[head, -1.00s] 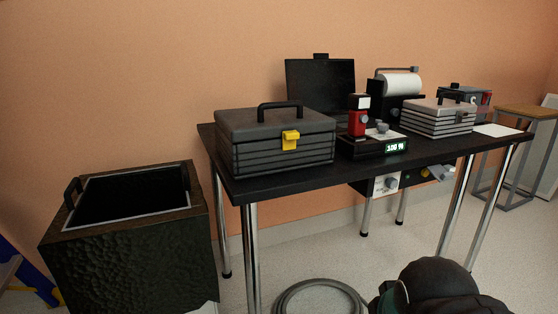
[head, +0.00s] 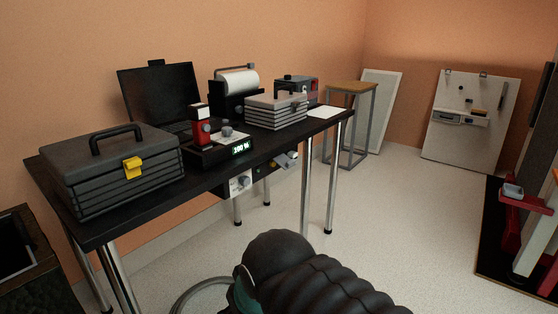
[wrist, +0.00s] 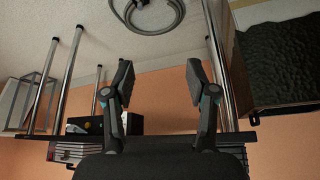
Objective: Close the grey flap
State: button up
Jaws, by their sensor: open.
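A box (head: 254,181) is mounted under the front edge of the black table. A small grey piece (head: 285,160) sticks out from its right part; it looks like the grey flap, tilted open, but it is too small to be sure. My gripper (wrist: 159,76) is open and empty in the wrist view, its two fingers apart. The wrist view is upside down and shows the table's underside and legs beyond the fingers. My gripper is apart from the box. In the head view only my dark arm shows at the bottom, and the gripper cannot be made out.
The black table (head: 88,235) carries a dark toolbox (head: 110,170), a red-and-black device (head: 215,150) and a grey ribbed case (head: 276,112). A black bin (head: 28,275) stands left. A hose (head: 195,292) lies on the floor.

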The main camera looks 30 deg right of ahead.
aim_at(285, 162)
jog(key=z, duration=0.2)
jog(key=i, duration=0.6)
jog(key=z, duration=1.45)
